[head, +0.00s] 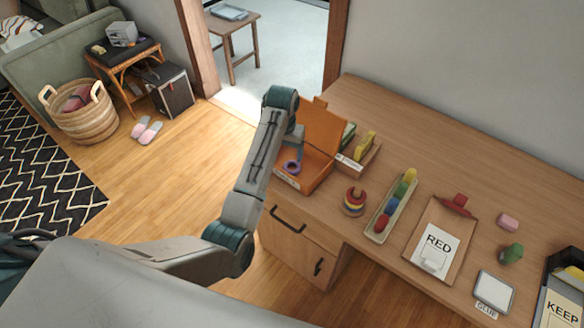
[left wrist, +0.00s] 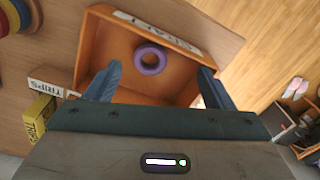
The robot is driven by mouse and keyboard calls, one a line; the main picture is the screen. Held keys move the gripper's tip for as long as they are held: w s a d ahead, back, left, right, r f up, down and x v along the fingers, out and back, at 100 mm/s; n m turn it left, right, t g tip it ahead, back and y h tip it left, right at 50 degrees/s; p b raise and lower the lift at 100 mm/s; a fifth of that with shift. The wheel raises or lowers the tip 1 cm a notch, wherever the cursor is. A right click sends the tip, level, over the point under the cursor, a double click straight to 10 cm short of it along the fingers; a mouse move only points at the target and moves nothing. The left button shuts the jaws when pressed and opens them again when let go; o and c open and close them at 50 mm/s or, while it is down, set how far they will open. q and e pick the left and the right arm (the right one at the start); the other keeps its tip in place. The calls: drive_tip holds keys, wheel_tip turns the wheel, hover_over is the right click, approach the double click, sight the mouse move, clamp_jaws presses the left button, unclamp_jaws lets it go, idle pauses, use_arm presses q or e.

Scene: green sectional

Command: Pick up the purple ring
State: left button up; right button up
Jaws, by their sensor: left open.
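The purple ring (head: 291,167) lies inside an orange open-topped box (head: 318,184) with a raised lid, on the wooden desk. In the left wrist view the ring (left wrist: 150,59) rests on the floor of the box (left wrist: 102,45), near its labelled wall. My left gripper (head: 295,143) is over the box. In the left wrist view its two fingers (left wrist: 160,80) are spread wide, with the ring seen beyond and between them, not touching either. My right gripper is not in view.
The back of the desk is clear.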

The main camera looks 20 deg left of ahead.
use_arm(q)
drive_tip(key=w+r, duration=0.1)
drive_tip(key=w, duration=0.1)
drive_tip(key=p, duration=0.1)
approach(291, 165)
drive_tip(key=shift+s+f, duration=0.9)
drive_tip(key=shift+s, duration=0.2)
drive_tip(key=shift+d+f+p, duration=0.2)
drive_tip(key=shift+f+p, duration=0.15)
drive_tip(key=shift+f, duration=0.25)
wheel_tip(291, 165, down, 3)
drive_tip(key=shift+w+d+f+p, duration=0.15)
drive_tip(key=shift+f+p, duration=0.05)
drive_tip(key=shift+p, duration=0.3)
drive_tip(key=shift+f, duration=0.45)
drive_tip(key=c, duration=1)
drive_tip(key=shift+c, duration=0.2)
